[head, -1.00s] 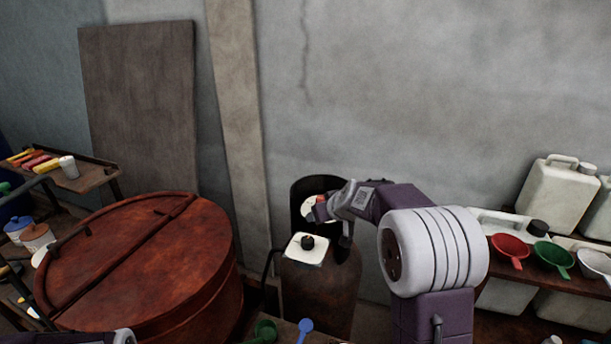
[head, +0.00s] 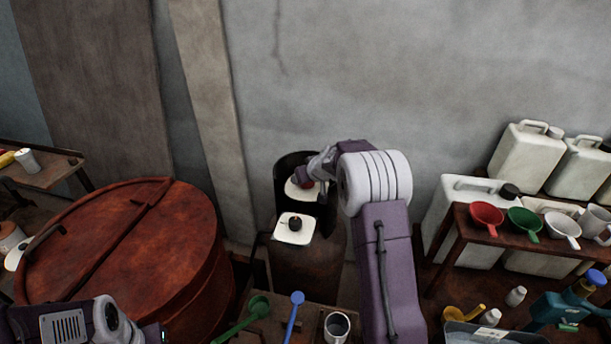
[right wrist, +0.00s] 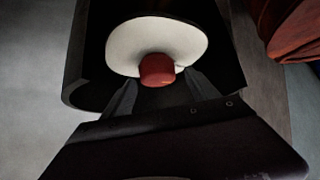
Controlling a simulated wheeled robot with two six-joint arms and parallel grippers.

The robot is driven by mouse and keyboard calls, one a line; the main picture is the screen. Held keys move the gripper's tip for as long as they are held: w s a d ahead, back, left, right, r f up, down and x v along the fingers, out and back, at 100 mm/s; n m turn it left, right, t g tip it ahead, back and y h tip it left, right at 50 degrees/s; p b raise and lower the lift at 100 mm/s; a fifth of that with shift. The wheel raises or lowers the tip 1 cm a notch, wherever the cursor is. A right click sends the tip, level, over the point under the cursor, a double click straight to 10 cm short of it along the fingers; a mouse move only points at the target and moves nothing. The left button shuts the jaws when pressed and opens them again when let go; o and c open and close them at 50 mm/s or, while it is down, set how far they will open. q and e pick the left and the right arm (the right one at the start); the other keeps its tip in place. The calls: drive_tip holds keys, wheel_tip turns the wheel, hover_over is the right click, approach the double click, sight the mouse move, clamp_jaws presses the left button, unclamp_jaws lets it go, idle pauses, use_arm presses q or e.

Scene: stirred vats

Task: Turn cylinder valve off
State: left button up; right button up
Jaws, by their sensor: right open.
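The cylinder valve is a red knob (right wrist: 156,70) above a white disc (right wrist: 150,40), inside a black curved guard (right wrist: 76,65) in the right wrist view. In the head view the red knob (head: 304,183) and white disc are partly hidden by my right gripper (head: 316,178). In the right wrist view my right gripper (right wrist: 160,80) is open, its two dark fingers on either side of the knob's near part. I cannot tell whether they touch it. My left arm shows at the lower left of the head view; its gripper is out of sight.
A white plate with a black knob (head: 295,223) sits in front of the guard. A large rusty vat (head: 165,235) stands to the left. A shelf with red (head: 486,214) and green scoops (head: 524,221) and white jerrycans (head: 524,158) stands to the right. A wall is behind.

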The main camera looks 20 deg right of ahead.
drive_tip(key=shift+x, duration=0.8)
use_arm(q)
drive_tip(key=shift+s+d+r, duration=0.1)
drive_tip(key=shift+s+r, duration=0.25)
drive_tip(key=shift+r, duration=0.1)
use_arm(e)
drive_tip(key=shift+d+f, duration=0.1)
drive_tip(key=shift+f, duration=0.05)
use_arm(q)
drive_tip(key=shift+w, duration=0.1)
use_arm(e)
drive_tip(key=shift+w, duration=0.1)
